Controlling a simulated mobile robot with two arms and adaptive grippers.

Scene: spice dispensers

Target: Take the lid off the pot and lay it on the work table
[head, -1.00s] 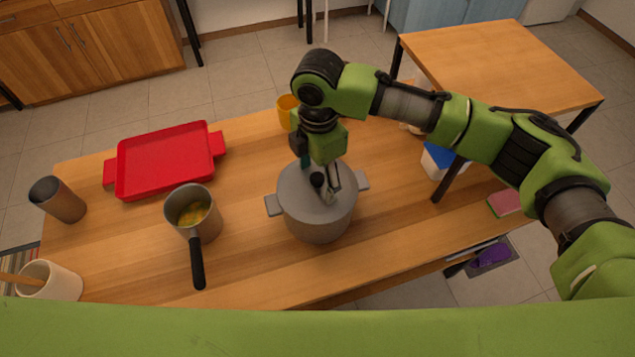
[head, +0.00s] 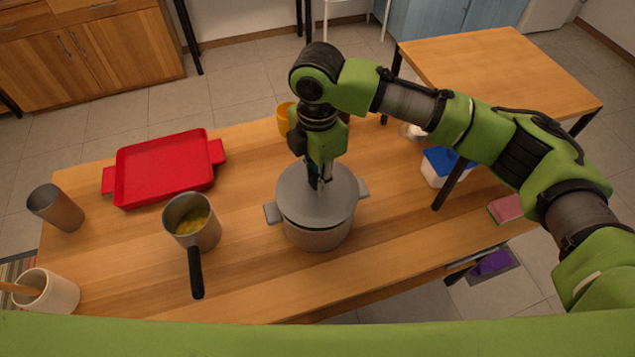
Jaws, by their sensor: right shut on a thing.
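The grey pot (head: 318,236) stands on the wooden work table (head: 250,262), with a side handle at its left and right. Its flat grey lid (head: 297,203) lies on top of the pot, and I see no clear gap between them. My right gripper (head: 319,184) points down over the middle of the lid. It is shut on the lid's knob, which is mostly hidden by the fingers. My left gripper is not in view.
A saucepan (head: 180,219) with yellow food and a red tray (head: 165,168) stand left of the pot. A yellow cup (head: 284,118) is behind it. A blue-lidded box (head: 436,170) and a pink sponge (head: 507,208) are at the right. Bare table lies between saucepan and pot.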

